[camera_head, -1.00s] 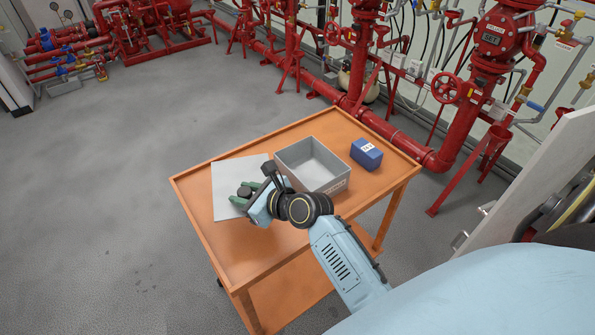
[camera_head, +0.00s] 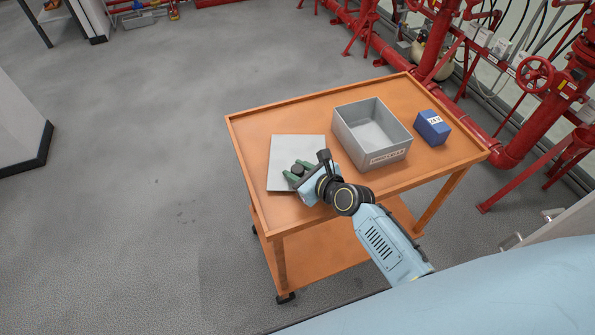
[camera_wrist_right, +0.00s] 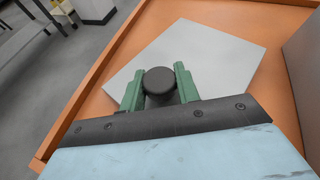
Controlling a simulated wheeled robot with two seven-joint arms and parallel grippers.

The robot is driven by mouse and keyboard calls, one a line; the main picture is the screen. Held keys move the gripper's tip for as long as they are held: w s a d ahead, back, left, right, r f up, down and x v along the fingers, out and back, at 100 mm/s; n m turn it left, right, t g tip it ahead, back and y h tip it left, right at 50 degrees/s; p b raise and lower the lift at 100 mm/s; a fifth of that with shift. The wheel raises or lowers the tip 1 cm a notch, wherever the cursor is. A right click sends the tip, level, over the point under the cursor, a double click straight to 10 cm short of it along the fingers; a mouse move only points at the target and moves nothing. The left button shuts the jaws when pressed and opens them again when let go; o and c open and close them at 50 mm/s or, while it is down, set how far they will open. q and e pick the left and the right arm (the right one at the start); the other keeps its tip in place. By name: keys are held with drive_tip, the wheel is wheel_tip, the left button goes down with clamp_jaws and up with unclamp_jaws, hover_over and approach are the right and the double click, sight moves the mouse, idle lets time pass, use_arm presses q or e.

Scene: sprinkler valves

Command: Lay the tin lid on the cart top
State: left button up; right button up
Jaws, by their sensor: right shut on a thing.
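The tin lid (camera_head: 292,150) is a flat grey square plate with a dark round knob (camera_head: 298,170) in its middle. It lies over the left part of the orange cart top (camera_head: 250,125), beside the open tin; I cannot tell if it touches the surface. My right gripper (camera_head: 299,171) is shut on the knob. In the right wrist view the green fingers (camera_wrist_right: 159,85) stand on both sides of the black knob (camera_wrist_right: 159,80), with the grey lid (camera_wrist_right: 195,55) beneath. My left gripper is not in view.
The open grey tin (camera_head: 372,130) with a label stands right of the lid. A blue box (camera_head: 432,127) sits at the cart's right end. The cart's front left top is bare. Red pipes (camera_head: 520,140) stand behind on the right.

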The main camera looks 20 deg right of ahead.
drive_tip(key=o, duration=1.1)
drive_tip(key=shift+f, duration=0.1)
drive_tip(key=shift+s+r, duration=0.1)
drive_tip(key=shift+r, duration=0.15)
drive_tip(key=p+v, duration=0.2)
drive_tip(key=v, duration=0.9)
drive_tip(key=shift+s+d+r, duration=0.1)
drive_tip(key=shift+s+d, duration=0.1)
drive_tip(key=shift+s, duration=0.1)
